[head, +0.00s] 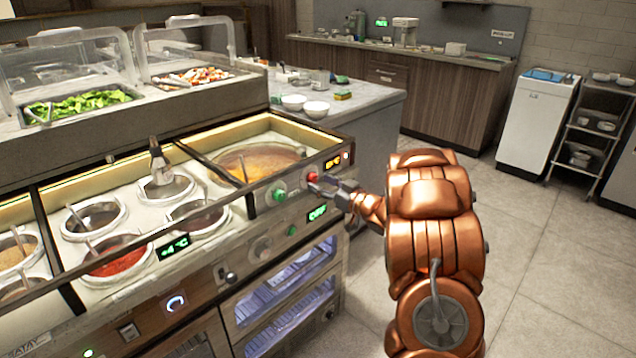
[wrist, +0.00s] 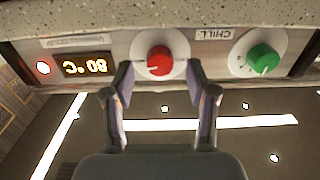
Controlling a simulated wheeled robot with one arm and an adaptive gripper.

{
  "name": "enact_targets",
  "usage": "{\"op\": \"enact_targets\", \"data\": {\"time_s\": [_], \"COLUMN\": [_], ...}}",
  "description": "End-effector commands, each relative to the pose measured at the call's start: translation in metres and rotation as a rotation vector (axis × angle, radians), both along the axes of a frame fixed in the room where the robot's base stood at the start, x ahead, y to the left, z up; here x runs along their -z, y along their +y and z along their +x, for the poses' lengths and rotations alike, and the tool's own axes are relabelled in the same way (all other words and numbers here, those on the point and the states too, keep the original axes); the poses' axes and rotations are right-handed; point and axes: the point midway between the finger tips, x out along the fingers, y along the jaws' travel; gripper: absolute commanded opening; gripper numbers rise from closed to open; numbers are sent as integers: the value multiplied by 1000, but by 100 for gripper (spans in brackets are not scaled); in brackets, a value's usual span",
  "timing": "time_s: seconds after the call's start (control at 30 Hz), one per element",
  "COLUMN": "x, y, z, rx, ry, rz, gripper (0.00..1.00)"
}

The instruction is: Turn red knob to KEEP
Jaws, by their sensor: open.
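The red knob (wrist: 159,61) sits on a white round dial on the counter's front panel. In the wrist view it lies just beyond and between my fingertips. In the head view the red knob (head: 312,177) shows small, right at the tip of my gripper (head: 328,186). My gripper (wrist: 160,80) is open, with one finger on each side of the knob. I cannot tell whether the fingers touch it. The dial's markings around the red knob are too small to read.
A green knob (wrist: 263,59) sits beside the red one, near a CHILL label (wrist: 213,34). An orange display (wrist: 87,66) is on the other side. The counter with sauce wells (head: 120,262) stands left of my arm. Open floor (head: 540,260) lies to the right.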

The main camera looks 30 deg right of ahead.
Motion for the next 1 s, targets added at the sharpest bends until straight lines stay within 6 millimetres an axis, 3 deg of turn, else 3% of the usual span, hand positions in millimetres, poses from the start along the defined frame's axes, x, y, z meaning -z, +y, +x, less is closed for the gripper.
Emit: {"op": "enact_targets", "data": {"time_s": [0.2,0.5,1.0], "x": [-1,-1,0], "y": [5,5,4], "z": [17,19,19], "rx": [-1,0,0], "ry": [-2,-1,-1], "rz": [0,-1,-1], "gripper": [57,57,6]}}
